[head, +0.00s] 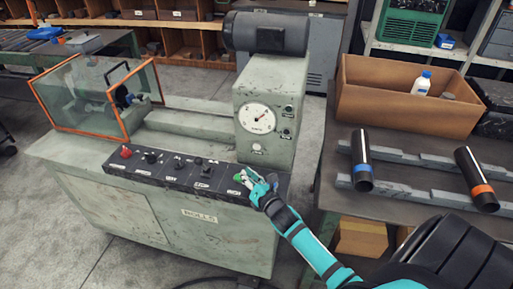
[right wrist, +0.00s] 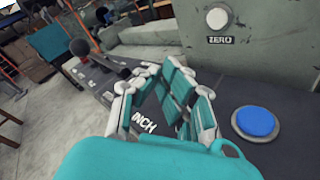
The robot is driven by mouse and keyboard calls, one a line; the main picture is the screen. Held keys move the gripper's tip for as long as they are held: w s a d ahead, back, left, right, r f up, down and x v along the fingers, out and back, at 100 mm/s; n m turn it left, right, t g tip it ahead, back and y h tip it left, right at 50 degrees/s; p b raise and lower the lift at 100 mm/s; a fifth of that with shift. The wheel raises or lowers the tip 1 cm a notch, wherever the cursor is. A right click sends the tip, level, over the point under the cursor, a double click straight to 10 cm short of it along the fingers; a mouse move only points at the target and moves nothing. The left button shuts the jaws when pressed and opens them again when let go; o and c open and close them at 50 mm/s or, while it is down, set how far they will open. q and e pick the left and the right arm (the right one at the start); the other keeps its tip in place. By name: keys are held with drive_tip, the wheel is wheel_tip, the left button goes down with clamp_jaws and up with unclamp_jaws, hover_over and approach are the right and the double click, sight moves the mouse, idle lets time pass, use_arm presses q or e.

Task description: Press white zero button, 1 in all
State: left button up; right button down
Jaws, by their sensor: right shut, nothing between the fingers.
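The white zero button (head: 257,147) is on the front of the grey machine's upright housing, below a round dial (head: 257,118). In the right wrist view the white button (right wrist: 217,18) sits at the top above a ZERO label (right wrist: 220,40). My right gripper (head: 247,177) is over the right end of the dark control panel, below and a little left of the zero button, and apart from it. In the right wrist view its fingers (right wrist: 168,82) are shut with nothing between them. My left gripper is in neither view.
A blue button (right wrist: 255,122) is right of the fingers in the wrist view. The black panel (head: 165,172) carries a red knob (head: 126,153) and several switches. An orange-framed guard (head: 128,122) stands left.

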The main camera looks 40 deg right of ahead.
sight(257, 146)
drive_tip(key=w+d+b, duration=0.1)
drive_tip(key=w+d, duration=0.1)
drive_tip(key=d, duration=0.1)
drive_tip(key=w+d+b, duration=0.2)
drive_tip(key=w, duration=0.1)
drive_tip(key=shift+d+f, duration=0.15)
drive_tip(key=shift+d, duration=0.25)
drive_tip(key=shift+w+d, duration=0.4)
drive_tip(key=shift+d, duration=0.05)
idle(1.0)
drive_tip(key=shift+w+d+b, duration=0.3)
drive_tip(key=shift+b, duration=0.05)
drive_tip(key=shift+w+d, duration=0.25)
drive_tip(key=shift+d, duration=0.05)
idle(0.7)
drive_tip(key=shift+s+a+r, duration=0.1)
drive_tip(key=shift+r, duration=0.1)
drive_tip(key=shift+s+a, duration=0.5)
drive_tip(key=shift+a, duration=0.05)
